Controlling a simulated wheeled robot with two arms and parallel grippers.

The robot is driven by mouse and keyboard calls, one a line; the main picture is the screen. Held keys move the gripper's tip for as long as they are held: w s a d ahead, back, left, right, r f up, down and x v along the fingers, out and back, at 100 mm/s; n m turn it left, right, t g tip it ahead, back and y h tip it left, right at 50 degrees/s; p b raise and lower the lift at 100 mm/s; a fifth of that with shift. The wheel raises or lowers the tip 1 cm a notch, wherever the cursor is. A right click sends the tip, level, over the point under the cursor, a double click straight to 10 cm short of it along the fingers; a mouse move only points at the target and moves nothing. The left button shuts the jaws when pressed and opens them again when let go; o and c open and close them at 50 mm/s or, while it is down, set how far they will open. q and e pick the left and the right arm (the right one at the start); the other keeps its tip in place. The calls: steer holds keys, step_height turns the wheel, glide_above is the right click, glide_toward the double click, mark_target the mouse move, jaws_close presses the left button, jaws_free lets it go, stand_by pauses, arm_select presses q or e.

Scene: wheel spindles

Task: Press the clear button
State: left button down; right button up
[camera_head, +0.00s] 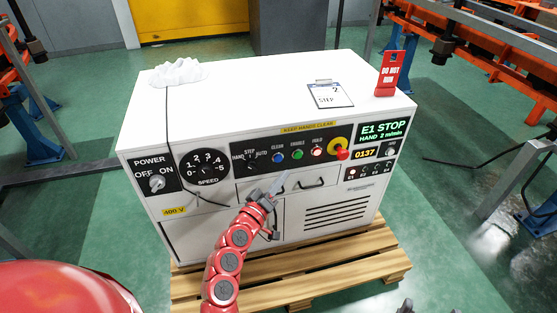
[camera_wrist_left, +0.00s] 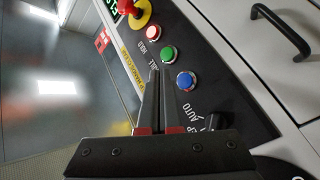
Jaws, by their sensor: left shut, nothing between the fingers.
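The blue clear button (camera_head: 277,158) is on the black front panel of the white machine, between the mode selector and the green enable button. It also shows in the left wrist view (camera_wrist_left: 186,80), its cap unobstructed. My left gripper (camera_head: 282,180) is shut and empty, with its fingertips in front of the panel, just below the blue and green buttons in the head view. In the left wrist view its tips (camera_wrist_left: 162,72) appear beside the blue button. I cannot tell the exact gap to the panel. Dark parts at the head view's bottom edge may be my right gripper; its state is unclear.
The green enable button (camera_head: 297,154), the hold button (camera_head: 317,151) and the red emergency stop (camera_head: 342,154) sit to the right. The mode selector (camera_head: 251,166) sits to the left. The display (camera_head: 384,130) reads E1 STOP. Drawer handles (camera_head: 311,184) project below the panel.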

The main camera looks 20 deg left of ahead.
mark_target(278, 158)
arm_select(q)
steer(key=shift+w+a+b, duration=0.35)
steer(key=shift+w+a, duration=0.2)
steer(key=shift+w, duration=0.3)
steer(key=shift+w+a+b, duration=0.3)
steer(key=shift+w+a, duration=0.25)
steer(key=shift+w, duration=0.3)
stand_by(0.8)
steer(key=shift+w+a+b, duration=0.25)
steer(key=shift+w+b, duration=0.1)
steer(key=shift+w+a, duration=0.2)
steer(key=shift+w, duration=0.05)
stand_by(0.6)
steer(key=shift+s, duration=0.1)
steer(key=shift+s+d, duration=0.45)
steer(key=shift+s, duration=0.1)
steer(key=shift+s, duration=0.1)
stand_by(0.3)
